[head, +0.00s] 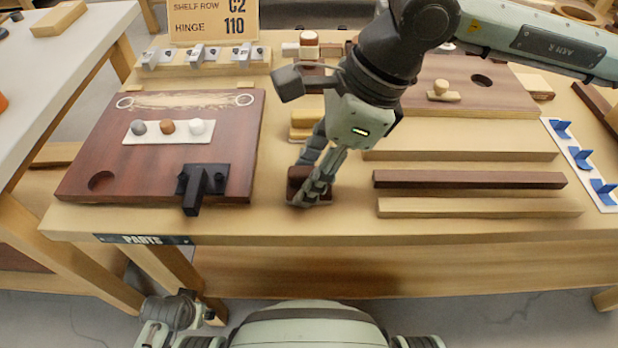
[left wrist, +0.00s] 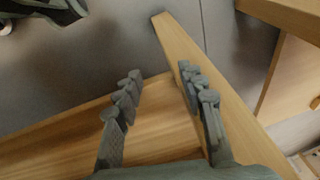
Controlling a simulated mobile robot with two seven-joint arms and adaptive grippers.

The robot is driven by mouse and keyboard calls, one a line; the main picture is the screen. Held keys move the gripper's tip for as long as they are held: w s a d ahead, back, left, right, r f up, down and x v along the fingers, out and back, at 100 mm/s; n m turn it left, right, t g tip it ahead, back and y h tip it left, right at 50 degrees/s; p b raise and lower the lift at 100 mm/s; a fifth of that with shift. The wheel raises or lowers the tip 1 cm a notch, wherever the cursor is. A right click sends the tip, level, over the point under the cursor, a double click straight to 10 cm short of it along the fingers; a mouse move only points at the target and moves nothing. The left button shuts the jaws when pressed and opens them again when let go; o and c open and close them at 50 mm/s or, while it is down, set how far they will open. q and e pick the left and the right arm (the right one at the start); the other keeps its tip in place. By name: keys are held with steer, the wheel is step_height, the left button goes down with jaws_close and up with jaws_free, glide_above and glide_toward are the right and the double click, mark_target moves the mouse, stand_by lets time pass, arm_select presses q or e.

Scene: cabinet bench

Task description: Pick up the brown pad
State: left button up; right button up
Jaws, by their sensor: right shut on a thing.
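The brown pad (head: 297,174) is a small dark reddish-brown block near the front of the bench, right of the dark red board. My right gripper (head: 311,190) reaches down from above and is shut on it; the fingers cover much of it. I cannot tell whether the pad still touches the bench top. My left gripper (head: 176,318) is low at the bottom left, in front of the bench. In the left wrist view its two fingers (left wrist: 160,88) are apart, with nothing between them.
The dark red board (head: 100,165) carries a black bracket (head: 203,182) and a white strip with knobs (head: 167,142). Several wooden strips, one a dark bar (head: 470,180), lie right of my right gripper. A light yellow block (head: 305,118) is behind it. Blue hooks (head: 580,158) stand far right.

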mark_target(298, 171)
steer(key=shift+c, duration=1)
steer(key=shift+r, duration=0.5)
steer(key=r, duration=0.2)
steer(key=a+r+b, duration=0.1)
steer(key=shift+a+r, duration=0.2)
steer(key=shift+r, duration=0.2)
arm_select(q)
steer(key=r, duration=0.1)
steer(key=r+b, duration=0.1)
steer(key=r, duration=0.3)
steer(key=shift+w, duration=0.35)
arm_select(e)
steer(key=a+r, duration=0.2)
steer(key=a, duration=0.1)
steer(key=a+r, duration=0.2)
steer(key=a, duration=0.2)
steer(key=a+r, duration=0.2)
steer(key=a, duration=0.1)
steer(key=shift+s+a+r, duration=0.15)
steer(key=shift+s, duration=0.2)
steer(key=o, duration=0.5)
jaws_close()
